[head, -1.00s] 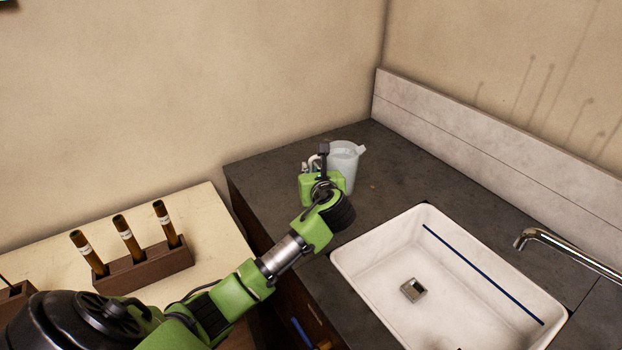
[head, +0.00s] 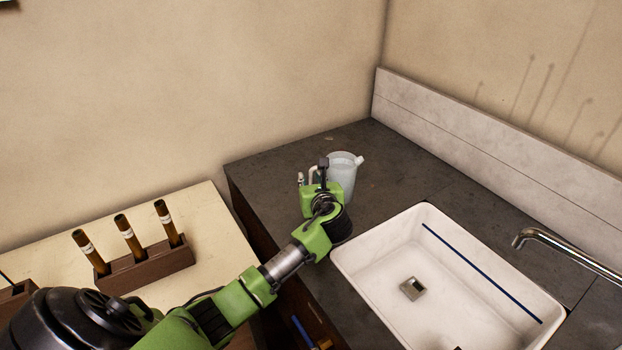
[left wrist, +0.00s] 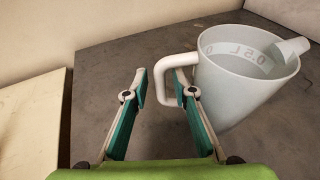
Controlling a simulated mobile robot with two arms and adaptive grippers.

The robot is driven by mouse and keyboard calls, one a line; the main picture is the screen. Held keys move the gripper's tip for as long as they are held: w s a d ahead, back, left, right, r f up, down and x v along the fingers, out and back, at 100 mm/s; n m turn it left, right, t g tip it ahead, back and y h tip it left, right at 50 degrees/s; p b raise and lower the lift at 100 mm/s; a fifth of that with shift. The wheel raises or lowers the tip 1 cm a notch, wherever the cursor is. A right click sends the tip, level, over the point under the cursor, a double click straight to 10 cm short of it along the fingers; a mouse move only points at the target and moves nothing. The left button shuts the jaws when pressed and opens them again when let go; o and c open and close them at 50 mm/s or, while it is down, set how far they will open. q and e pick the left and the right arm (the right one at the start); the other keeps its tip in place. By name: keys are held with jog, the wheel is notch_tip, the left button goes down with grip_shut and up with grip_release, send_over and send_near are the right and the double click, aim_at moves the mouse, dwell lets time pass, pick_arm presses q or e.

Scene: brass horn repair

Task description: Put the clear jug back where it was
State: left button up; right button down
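The clear jug (head: 342,174), translucent with a pale handle and a spout, is upright at the dark counter (head: 400,165), left of and behind the sink. In the left wrist view the jug (left wrist: 240,85) is at the right, with a 0.5 L mark inside. My left gripper (left wrist: 160,88) has its two fingers apart, with the outer bar of the jug's handle (left wrist: 161,68) between them and gaps showing. In the head view my left gripper (head: 312,174) is partly hidden by its own wrist. The jug's base is hidden there. My right gripper is not in view.
A white sink (head: 375,265) with a tap (head: 560,245) is set into the counter at the right. A wooden holder (head: 150,268) with several brass tubes stands on the pale table (head: 215,220) at the left. The counter behind the jug is clear.

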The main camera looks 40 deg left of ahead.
pick_arm(q)
jog(key=shift+d+r, duration=0.1)
jog(key=shift+r, duration=0.05)
jog(key=v, duration=1.2)
jog(key=shift+b, duration=0.4)
